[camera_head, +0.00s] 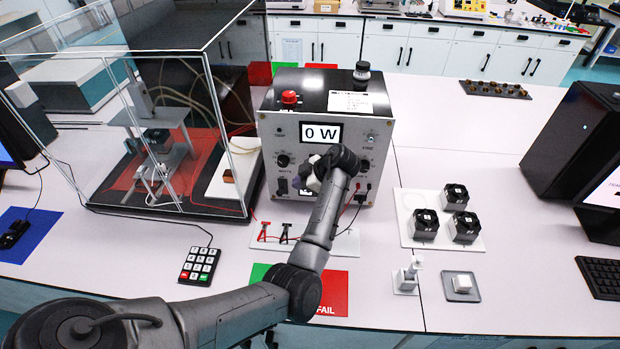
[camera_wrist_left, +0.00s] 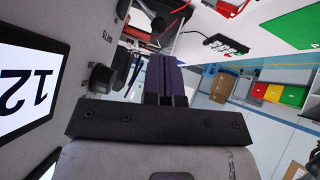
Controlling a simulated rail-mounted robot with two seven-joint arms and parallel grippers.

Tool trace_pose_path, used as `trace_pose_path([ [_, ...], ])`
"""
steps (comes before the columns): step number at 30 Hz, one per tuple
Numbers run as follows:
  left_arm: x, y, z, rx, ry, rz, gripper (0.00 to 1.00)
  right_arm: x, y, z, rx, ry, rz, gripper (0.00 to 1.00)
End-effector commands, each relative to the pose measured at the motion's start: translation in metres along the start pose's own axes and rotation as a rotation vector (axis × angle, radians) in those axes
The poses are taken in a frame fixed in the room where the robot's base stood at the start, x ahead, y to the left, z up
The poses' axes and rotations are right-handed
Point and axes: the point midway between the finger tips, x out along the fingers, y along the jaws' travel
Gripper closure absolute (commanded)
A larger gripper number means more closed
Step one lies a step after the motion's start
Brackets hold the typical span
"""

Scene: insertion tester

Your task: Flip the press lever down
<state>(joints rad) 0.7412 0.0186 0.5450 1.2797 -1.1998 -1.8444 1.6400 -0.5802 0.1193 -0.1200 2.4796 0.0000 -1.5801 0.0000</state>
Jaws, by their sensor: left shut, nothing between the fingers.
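My left gripper (camera_head: 307,186) is in front of the lower front panel of the grey power unit (camera_head: 268,135), whose display reads "0 W". In the left wrist view its purple fingers (camera_wrist_left: 163,78) are together with nothing between them, close to the panel's dark knobs (camera_wrist_left: 101,78). A metal press-like machine (camera_head: 165,150) stands inside the clear enclosure at the left. A small white stand with an upright post (camera_head: 408,275) is on the front of the table. I cannot clearly tell which part is the press lever. My right gripper is not in view.
A keypad (camera_head: 200,265), red and black clips (camera_head: 264,232) and a red FAIL mat (camera_head: 335,290) lie around my left arm. Several black fans (camera_head: 455,197) sit on a white plate at the right.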

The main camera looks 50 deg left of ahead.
Motion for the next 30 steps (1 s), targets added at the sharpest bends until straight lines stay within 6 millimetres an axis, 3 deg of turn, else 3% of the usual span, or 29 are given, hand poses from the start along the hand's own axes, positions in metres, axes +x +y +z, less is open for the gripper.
trace_pose_path([
  [6,0.036,0.0,0.0,0.001,0.002,0.0,1.0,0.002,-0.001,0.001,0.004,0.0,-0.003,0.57],
  [12,0.054,0.0,0.0,0.002,0.001,0.0,1.0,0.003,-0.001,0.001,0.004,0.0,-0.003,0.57],
  [30,0.062,0.0,0.001,-0.003,0.0,0.005,1.0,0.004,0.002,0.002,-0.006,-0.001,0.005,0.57],
])
